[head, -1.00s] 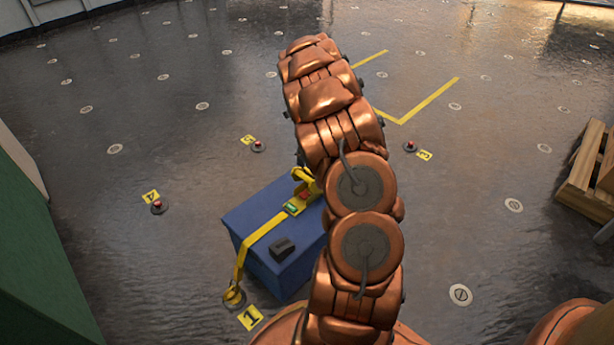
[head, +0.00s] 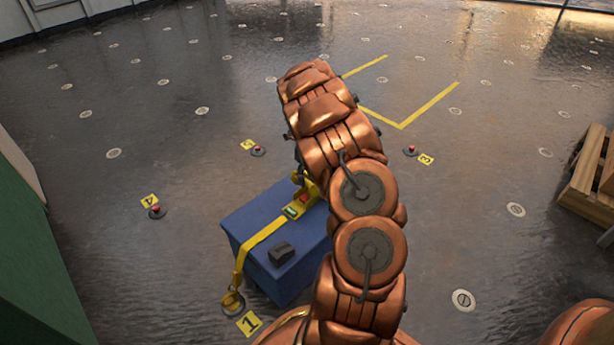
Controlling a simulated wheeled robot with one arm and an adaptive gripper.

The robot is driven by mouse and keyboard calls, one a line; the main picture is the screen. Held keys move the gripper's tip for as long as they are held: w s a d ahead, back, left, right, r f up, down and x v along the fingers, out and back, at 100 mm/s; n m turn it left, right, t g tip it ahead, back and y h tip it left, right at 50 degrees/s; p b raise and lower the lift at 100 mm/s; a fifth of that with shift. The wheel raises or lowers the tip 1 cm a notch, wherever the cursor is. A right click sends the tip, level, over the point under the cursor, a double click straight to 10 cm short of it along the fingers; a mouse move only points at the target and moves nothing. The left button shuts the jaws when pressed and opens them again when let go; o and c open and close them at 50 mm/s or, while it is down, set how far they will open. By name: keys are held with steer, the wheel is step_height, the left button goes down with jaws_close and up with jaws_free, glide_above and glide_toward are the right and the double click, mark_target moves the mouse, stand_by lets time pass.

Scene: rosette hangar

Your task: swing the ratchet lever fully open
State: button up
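A blue crate (head: 262,217) stands on the floor left of my arm. A yellow strap (head: 262,235) runs over its top and down its front to a floor ring (head: 232,303) beside the "1" marker. The yellow ratchet (head: 303,201), with small green and red patches, sits on top of the crate near its back edge. A yellow part, which looks like its lever (head: 308,184), stands up at the far side. It is partly hidden by my copper arm. My gripper does not show; my arm links hide the area right of the ratchet.
A small black block (head: 281,253) lies on the crate top. Red-topped floor fittings stand at marker 4 (head: 157,211), marker 2 (head: 410,151) and behind the crate (head: 258,151). A green wall (head: 40,260) is at left, a wooden pallet (head: 590,180) at right.

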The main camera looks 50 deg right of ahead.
jaws_close()
steer(key=shift+s+d, duration=0.1)
steer(key=shift+d, duration=0.1)
stand_by(0.9)
